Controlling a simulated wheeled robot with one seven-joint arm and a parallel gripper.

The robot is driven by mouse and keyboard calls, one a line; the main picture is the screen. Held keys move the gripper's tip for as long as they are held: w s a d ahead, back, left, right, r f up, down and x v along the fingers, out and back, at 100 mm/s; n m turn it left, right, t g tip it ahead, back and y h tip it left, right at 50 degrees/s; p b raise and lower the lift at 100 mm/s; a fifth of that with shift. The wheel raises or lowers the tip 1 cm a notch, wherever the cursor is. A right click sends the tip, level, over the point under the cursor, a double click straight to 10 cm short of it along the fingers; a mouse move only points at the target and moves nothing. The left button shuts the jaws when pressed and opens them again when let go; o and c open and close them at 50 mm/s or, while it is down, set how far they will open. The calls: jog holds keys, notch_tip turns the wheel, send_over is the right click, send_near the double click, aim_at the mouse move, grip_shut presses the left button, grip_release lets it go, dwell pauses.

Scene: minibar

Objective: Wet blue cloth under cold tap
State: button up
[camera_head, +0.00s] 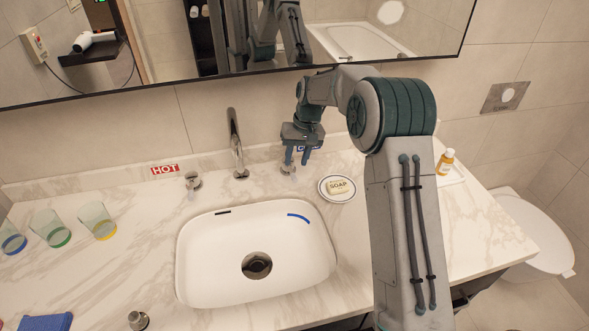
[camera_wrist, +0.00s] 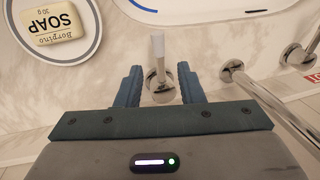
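My gripper (camera_head: 297,160) points down at the back of the counter, right of the faucet spout (camera_head: 237,145). In the wrist view its two fingers are open on either side of the cold tap handle (camera_wrist: 158,75), with gaps at both sides. In the head view this handle (camera_head: 288,169) is partly covered by my gripper, as is the blue label (camera_head: 309,149) behind it. The blue cloth (camera_head: 47,322) lies on the counter at the lower left, cut off by the frame edge. The white sink basin (camera_head: 205,260) shows no standing water, and no stream is visible.
The hot tap handle (camera_head: 193,181) stands left of the spout, near the HOT label (camera_head: 165,169). A soap dish (camera_head: 338,196) is right of the basin. Several glasses stand at left, a metal knob (camera_head: 138,320) in front. A yellow bottle (camera_head: 446,161) is right of my arm.

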aim_at(293, 173)
jog(key=f, duration=0.5)
jog(key=shift+s+a+p, duration=0.1)
jog(key=shift+a+p, duration=0.2)
jog(key=shift+a, duration=0.1)
jog(key=shift+c, duration=0.3)
jog(key=shift+r, duration=0.1)
grip_shut()
jog(key=shift+d, duration=0.1)
